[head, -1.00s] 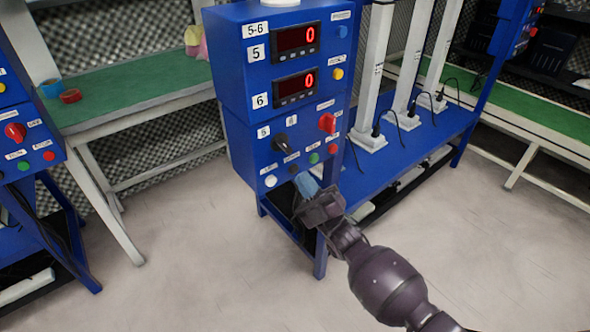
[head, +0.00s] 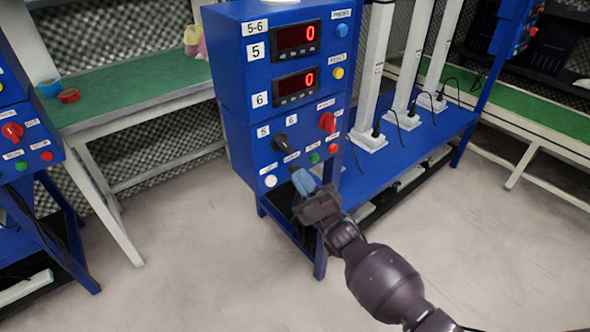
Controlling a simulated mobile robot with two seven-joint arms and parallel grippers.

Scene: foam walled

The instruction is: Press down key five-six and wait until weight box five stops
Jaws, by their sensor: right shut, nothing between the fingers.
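The blue control box labelled 5-6 (head: 238,75) stands in the middle of the head view. Its upper display (head: 297,38), marked 5, and lower display (head: 295,86), marked 6, both read 0 in red. Its lower panel has a black selector knob (head: 281,143), a red knob (head: 327,122), a green button (head: 314,158), a red button (head: 333,148) and a white button (head: 270,181). My right gripper (head: 303,178) is shut and empty, its blue fingertips at the panel's lower edge, just below the green button. I cannot tell whether they touch. My left gripper is not in view.
White columns (head: 376,70) on small bases stand on the blue bench (head: 400,160) at right, with black cables. A green-topped table (head: 130,90) with tape rolls (head: 69,96) is at left. Another blue control box (head: 20,110) is at the left edge. The floor in front is clear.

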